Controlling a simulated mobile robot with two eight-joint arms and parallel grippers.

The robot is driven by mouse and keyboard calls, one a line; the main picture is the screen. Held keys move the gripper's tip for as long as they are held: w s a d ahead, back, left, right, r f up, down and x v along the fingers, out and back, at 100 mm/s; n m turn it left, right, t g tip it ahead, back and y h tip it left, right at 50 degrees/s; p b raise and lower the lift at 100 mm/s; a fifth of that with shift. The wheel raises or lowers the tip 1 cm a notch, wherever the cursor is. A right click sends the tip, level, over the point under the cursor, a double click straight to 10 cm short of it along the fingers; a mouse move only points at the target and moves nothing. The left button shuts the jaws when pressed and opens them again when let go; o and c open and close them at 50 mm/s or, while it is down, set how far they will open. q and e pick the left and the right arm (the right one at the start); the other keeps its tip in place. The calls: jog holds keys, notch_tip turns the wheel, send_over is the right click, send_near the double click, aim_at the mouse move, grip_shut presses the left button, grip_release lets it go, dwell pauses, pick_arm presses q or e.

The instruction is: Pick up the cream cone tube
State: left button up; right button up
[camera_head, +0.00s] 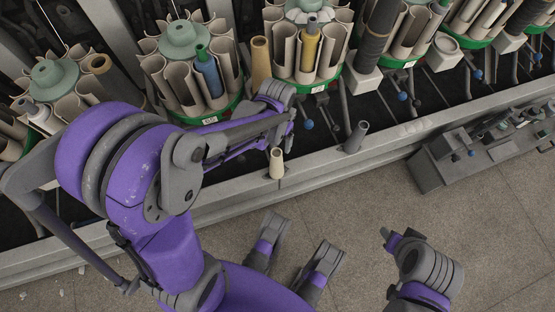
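The cream cone tube (276,164) is near the front edge of the machine's grey ledge, narrow end up. I cannot tell whether it rests on the ledge or is held. My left arm reaches across from the left. Its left gripper (284,135) is just above and behind the tube's top, its fingers partly hidden by my wrist. Whether they touch the tube is not clear. My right gripper (387,236) is at the lower right over the floor, away from the tube, and its opening is not clear.
A grey cone tube (356,137) stands on the ledge (320,160) to the right. Behind are round magazines of tubes with green bases (320,82) and a tan tube (261,62). A grey unit with tools (485,145) is at the right. Floor is open in front.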

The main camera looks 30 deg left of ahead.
aim_at(277, 153)
pick_arm(q)
notch_tip(277, 153, down, 4)
jog(key=shift+d+r+b, duration=0.1)
jog(key=shift+r+b, duration=0.15)
jog(key=shift+b, duration=0.25)
notch_tip(277, 153, down, 5)
jog(key=shift+s+f+b, duration=0.1)
jog(key=shift+f+b, duration=0.05)
jog(key=shift+b, duration=1)
grip_shut()
